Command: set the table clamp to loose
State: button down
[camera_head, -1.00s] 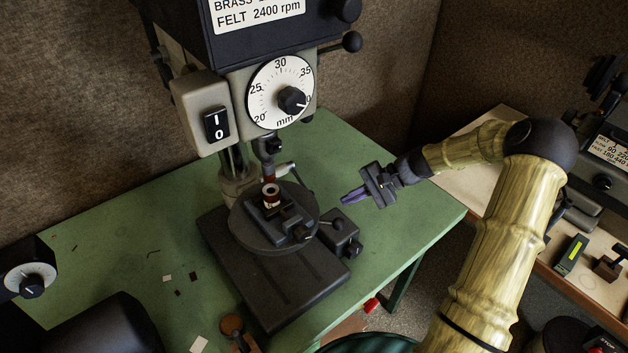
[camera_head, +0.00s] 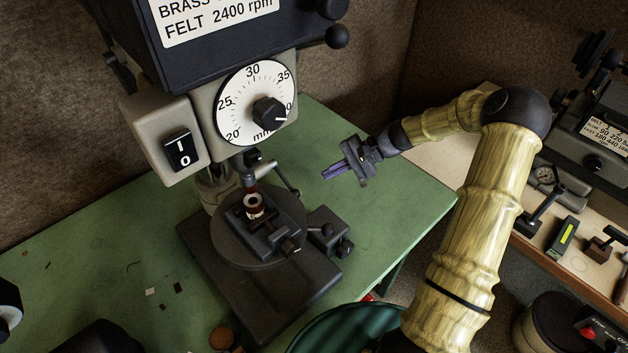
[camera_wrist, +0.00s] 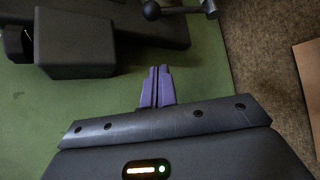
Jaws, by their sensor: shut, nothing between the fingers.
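The drill press has a round dark work table (camera_head: 228,238) on its column. A short lever with a dark ball end (camera_head: 297,192) stands out beside the column, above that table. It looks like the table clamp, but no label shows and I cannot read its setting. The lever's ball (camera_wrist: 151,10) and its hub (camera_wrist: 209,8) also show at the top of the wrist view. My gripper (camera_head: 325,176) is to the right of the lever, apart from it. Its purple fingers (camera_wrist: 158,72) are shut and empty, pointing toward the lever.
A vise with a small ringed part (camera_head: 254,206) sits on the table. Green bench (camera_head: 375,215) is clear at right.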

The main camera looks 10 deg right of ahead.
aim_at(284, 179)
jog(key=s+a+f+p, duration=0.2)
jog(key=a+p, duration=0.3)
jog(key=a, duration=0.3)
jog(key=shift+s+f, duration=0.25)
jog(key=shift+f, duration=0.15)
jog(key=shift+r, duration=0.1)
jog(key=shift+s+r+p, duration=0.1)
jog(key=shift+r+p, duration=0.05)
jog(key=shift+p, duration=0.3)
